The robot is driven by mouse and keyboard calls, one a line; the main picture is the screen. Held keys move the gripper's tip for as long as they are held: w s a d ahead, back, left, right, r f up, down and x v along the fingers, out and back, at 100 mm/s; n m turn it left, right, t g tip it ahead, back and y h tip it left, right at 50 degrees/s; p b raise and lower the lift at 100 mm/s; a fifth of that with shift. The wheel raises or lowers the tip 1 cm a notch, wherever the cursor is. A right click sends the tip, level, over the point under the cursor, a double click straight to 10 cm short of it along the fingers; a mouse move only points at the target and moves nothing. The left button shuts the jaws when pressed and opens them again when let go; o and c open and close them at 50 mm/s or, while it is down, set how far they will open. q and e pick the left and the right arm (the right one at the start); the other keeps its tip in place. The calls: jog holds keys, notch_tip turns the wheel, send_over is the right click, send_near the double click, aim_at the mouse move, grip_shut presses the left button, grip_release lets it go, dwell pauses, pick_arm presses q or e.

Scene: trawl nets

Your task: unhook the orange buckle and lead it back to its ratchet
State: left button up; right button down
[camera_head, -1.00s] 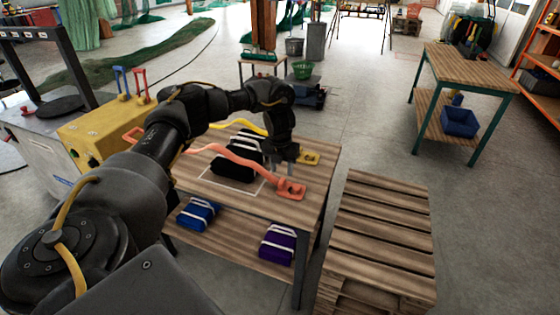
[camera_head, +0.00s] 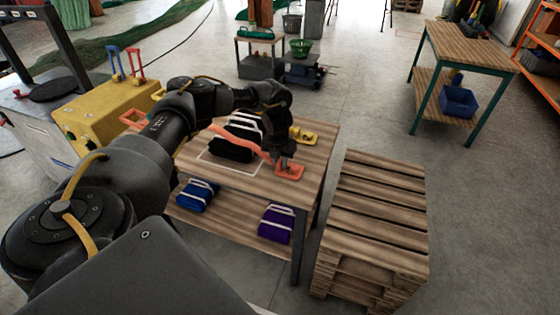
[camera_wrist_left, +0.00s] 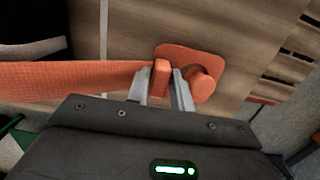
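The orange buckle (camera_wrist_left: 161,78) is at the end of the orange strap (camera_wrist_left: 75,80), beside a round orange post (camera_wrist_left: 203,86) on an orange plate (camera_wrist_left: 190,55). The plate also shows at the table's right edge in the head view (camera_head: 290,172). My left gripper (camera_wrist_left: 162,88) has one finger on each side of the buckle; whether they press on it is unclear. In the head view my left gripper (camera_head: 283,160) points down over the plate. The strap runs left past a black bundle, partly behind my arm. An orange frame (camera_head: 132,117) shows by the yellow box. My right gripper is out of view.
A black bundle with white bands (camera_head: 233,148) lies on the wooden table (camera_head: 300,190). A yellow plate (camera_head: 302,136) sits behind the orange one. Blue (camera_head: 198,195) and purple (camera_head: 276,224) bundles lie on the lower shelf. A pallet stack (camera_head: 375,220) stands at right.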

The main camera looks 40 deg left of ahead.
pick_arm(q)
grip_shut()
jog(key=shift+w+d, duration=0.15)
jog(key=shift+d, duration=0.25)
jog(key=shift+r+p, duration=0.2)
jog(key=shift+p, duration=0.2)
jog(key=shift+r+p, duration=0.45)
jog(key=shift+r+p, duration=2.1)
jog(key=shift+r, duration=0.4)
jog(key=shift+r, duration=0.1)
